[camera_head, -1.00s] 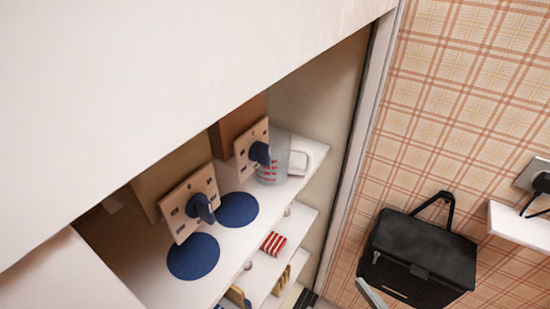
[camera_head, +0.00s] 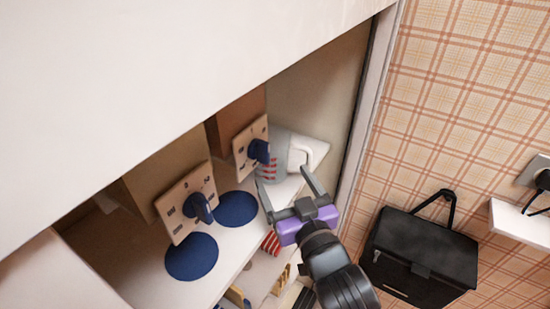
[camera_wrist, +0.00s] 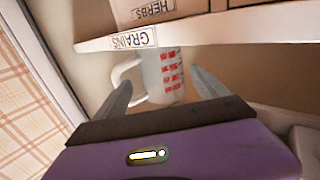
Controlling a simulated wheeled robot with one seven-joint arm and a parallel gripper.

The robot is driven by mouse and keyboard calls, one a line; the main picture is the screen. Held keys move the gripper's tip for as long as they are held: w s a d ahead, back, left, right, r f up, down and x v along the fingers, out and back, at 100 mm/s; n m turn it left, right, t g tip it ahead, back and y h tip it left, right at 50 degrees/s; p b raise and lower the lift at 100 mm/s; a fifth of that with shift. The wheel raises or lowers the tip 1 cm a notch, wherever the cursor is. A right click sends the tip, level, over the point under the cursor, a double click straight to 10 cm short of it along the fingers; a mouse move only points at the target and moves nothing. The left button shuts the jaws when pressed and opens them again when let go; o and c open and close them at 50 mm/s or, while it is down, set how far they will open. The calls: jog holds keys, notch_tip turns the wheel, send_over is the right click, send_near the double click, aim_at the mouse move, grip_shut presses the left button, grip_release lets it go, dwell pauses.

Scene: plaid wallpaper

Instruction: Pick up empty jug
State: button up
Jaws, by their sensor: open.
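The jug (camera_head: 274,160) is clear with red markings and a white handle. It stands on the white shelf at its right end, partly behind a wooden panel with a blue knob. It also shows in the wrist view (camera_wrist: 164,76), between my two fingers and ahead of them, with its handle to the left. My gripper (camera_head: 284,182) is open and empty in front of the jug. In the wrist view the fingertips (camera_wrist: 161,82) reach towards either side of it. I cannot tell whether they touch it. No contents show in the jug.
Wooden panels with blue knobs (camera_head: 188,203) and blue discs (camera_head: 192,257) are on the shelf left of the jug. In the wrist view a board labelled GRAINS (camera_wrist: 240,27) lies close to the jug. A black bag (camera_head: 420,255) is at the right by the plaid wall.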

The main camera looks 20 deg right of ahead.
aim_at(272, 159)
jog(key=w+p, duration=0.2)
jog(key=w, duration=0.6)
jog(key=shift+d, duration=0.15)
jog(key=c, duration=1.1)
